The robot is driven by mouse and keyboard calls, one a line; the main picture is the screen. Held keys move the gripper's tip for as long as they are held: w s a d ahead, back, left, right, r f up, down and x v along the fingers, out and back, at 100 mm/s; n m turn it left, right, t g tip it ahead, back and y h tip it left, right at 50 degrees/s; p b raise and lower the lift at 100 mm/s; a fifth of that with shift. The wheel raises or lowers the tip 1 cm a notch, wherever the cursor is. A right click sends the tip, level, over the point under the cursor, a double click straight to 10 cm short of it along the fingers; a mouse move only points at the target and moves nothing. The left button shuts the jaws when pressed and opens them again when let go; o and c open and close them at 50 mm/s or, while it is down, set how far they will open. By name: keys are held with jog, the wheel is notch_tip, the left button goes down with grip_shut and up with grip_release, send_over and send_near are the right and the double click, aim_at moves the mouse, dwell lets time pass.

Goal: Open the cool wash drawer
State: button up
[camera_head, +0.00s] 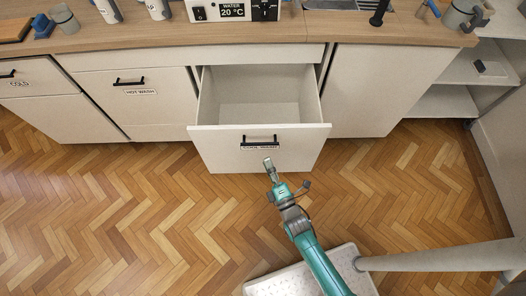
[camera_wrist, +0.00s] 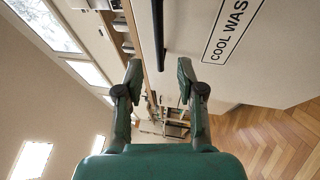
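The cool wash drawer (camera_head: 215,149) is pulled well out from the cabinet in the head view, and its inside looks empty. Its black bar handle (camera_head: 259,138) sits on the front above the COOL WASH label. My gripper (camera_head: 268,163) is just in front of the drawer front, below the handle. In the wrist view my gripper (camera_wrist: 159,76) is open, with a gap between its fingers. The handle (camera_wrist: 158,35) lies ahead of the fingertips, in line with the gap, and looks clear of both fingers. The label (camera_wrist: 232,30) is right of it.
The hot wash drawer (camera_head: 160,107) and the cold drawer (camera_head: 45,79) to the left are shut. The counter (camera_head: 290,27) runs above, with a water display (camera_head: 231,11) reading 20 °C. Open shelves (camera_head: 445,101) stand right. Parquet floor (camera_head: 130,215) is clear at left.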

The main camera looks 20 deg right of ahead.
jog(key=shift+v, duration=1.8)
jog(key=s+d+r+m+g, duration=0.1)
jog(key=s+r+m, duration=0.2)
jog(key=s, duration=0.3)
jog(key=s+d+r+m+g+h, duration=0.1)
jog(key=s+r+m, duration=0.1)
jog(key=s+m, duration=0.3)
jog(key=s+d+r+m+g, duration=0.1)
jog(key=s+r+m, duration=0.15)
jog(key=s, duration=0.45)
jog(key=s+r+m+g, duration=0.2)
jog(key=s+r+m, duration=0.7)
jog(key=r, duration=0.5)
jog(key=shift+s+d+h, duration=0.4)
jog(key=shift+s+d, duration=0.05)
